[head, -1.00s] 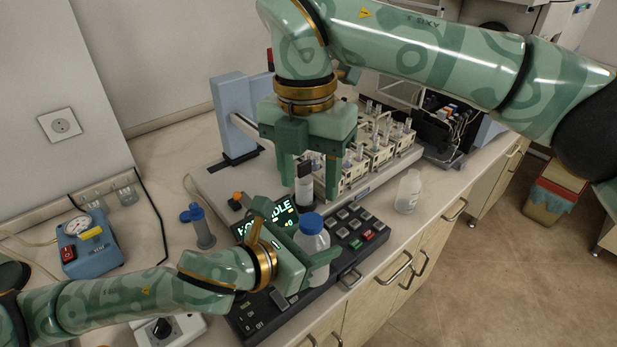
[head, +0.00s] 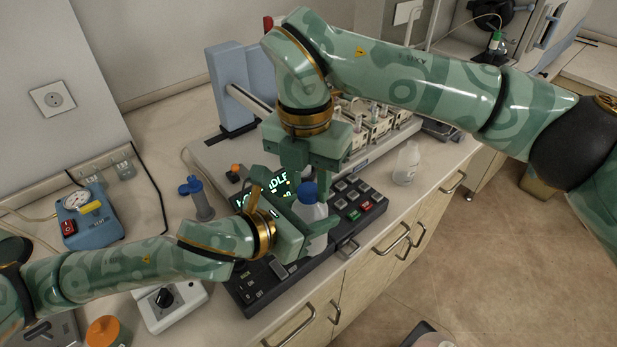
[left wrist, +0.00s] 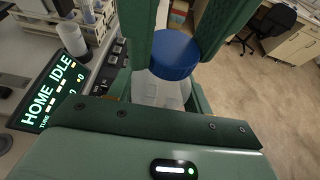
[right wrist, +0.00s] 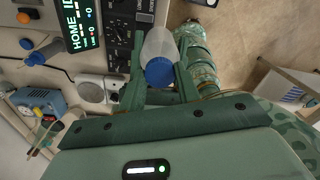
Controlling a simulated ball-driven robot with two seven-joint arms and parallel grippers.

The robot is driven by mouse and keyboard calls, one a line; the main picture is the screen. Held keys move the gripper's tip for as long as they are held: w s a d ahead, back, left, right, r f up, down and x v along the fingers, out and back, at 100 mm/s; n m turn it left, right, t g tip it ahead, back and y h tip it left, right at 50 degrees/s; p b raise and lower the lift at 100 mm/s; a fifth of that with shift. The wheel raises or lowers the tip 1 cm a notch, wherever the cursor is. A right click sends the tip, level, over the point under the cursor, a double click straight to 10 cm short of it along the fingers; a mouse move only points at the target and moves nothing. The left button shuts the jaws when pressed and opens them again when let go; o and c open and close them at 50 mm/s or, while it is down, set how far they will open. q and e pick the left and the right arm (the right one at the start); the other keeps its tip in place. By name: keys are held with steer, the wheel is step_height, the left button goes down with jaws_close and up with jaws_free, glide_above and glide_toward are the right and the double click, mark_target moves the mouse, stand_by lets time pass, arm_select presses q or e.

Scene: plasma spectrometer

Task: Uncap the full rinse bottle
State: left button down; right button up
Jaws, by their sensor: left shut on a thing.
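The rinse bottle, translucent with a pale filling (head: 315,213) and a blue cap (head: 308,192), stands upright in my left gripper (head: 305,228), which is shut on its body. The cap is on the bottle in the left wrist view (left wrist: 174,55) and the right wrist view (right wrist: 160,72). My right gripper (head: 308,172) points down from above. Its fingers are spread, one on each side of the cap, close to it. In the right wrist view, the cap lies between the right fingertips (right wrist: 160,80).
A keypad panel with a lit display (head: 265,190) lies behind and under the bottle. An uncapped translucent bottle (head: 407,163) stands to the right near the counter edge. Racks of vials (head: 375,130) are behind.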

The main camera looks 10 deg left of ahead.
steer(key=n, duration=0.2)
steer(key=shift+r+n, duration=0.1)
steer(key=shift+n, duration=0.2)
steer(key=n, duration=0.3)
steer(key=shift+n, duration=0.3)
steer(key=o, duration=1.1)
steer(key=shift+c, duration=0.2)
step_height(320, 180, up, 5)
steer(key=shift+f, duration=0.15)
steer(key=shift+c, duration=0.3)
step_height(320, 180, up, 3)
steer(key=shift+a+m, duration=0.1)
steer(key=shift+m, duration=0.8)
step_height(320, 180, down, 8)
steer(key=shift+r, duration=0.1)
